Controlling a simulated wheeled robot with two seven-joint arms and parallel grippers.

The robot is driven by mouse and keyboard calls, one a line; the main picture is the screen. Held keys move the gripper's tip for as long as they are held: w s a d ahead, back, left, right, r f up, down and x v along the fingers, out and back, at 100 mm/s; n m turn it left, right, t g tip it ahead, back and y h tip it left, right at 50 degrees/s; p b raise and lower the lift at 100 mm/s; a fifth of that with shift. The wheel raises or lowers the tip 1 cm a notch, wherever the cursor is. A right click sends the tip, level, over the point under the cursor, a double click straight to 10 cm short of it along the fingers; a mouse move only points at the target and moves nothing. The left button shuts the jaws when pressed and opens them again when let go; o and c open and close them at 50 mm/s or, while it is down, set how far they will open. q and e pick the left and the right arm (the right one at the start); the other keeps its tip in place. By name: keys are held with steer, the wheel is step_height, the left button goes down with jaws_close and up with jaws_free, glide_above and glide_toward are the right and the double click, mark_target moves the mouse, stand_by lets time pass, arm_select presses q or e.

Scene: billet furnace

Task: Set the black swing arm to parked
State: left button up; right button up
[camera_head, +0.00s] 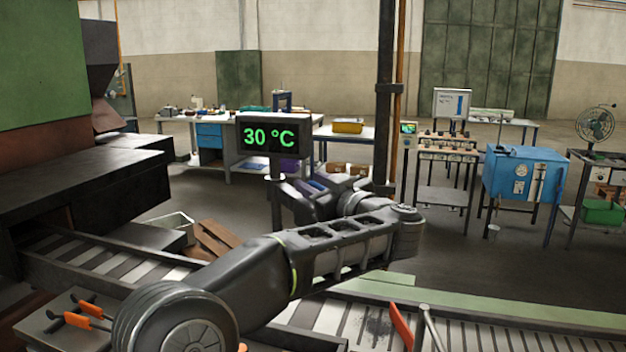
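I cannot make out the black swing arm for certain. A black upright post (386,60) with a collar stands right of centre, and its lower part is hidden behind my arm. My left arm comes in from the lower left, bends at right of centre and folds back. My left gripper (292,192) is at its far end, close to the display's stand in the picture. Its fingers are dark and partly hidden, so I cannot tell whether they are apart or whether they touch anything. My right gripper is out of view.
A display (272,138) reading 30 °C stands behind my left gripper. The dark furnace body (80,185) fills the left side. A roller conveyor (480,335) runs along the front right. Orange-handled tools (82,320) lie lower left. Benches and a blue cabinet (522,175) stand behind.

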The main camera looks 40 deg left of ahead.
arm_select(q)
steer(key=shift+a, duration=0.1)
stand_by(0.3)
jaws_close()
stand_by(1.3)
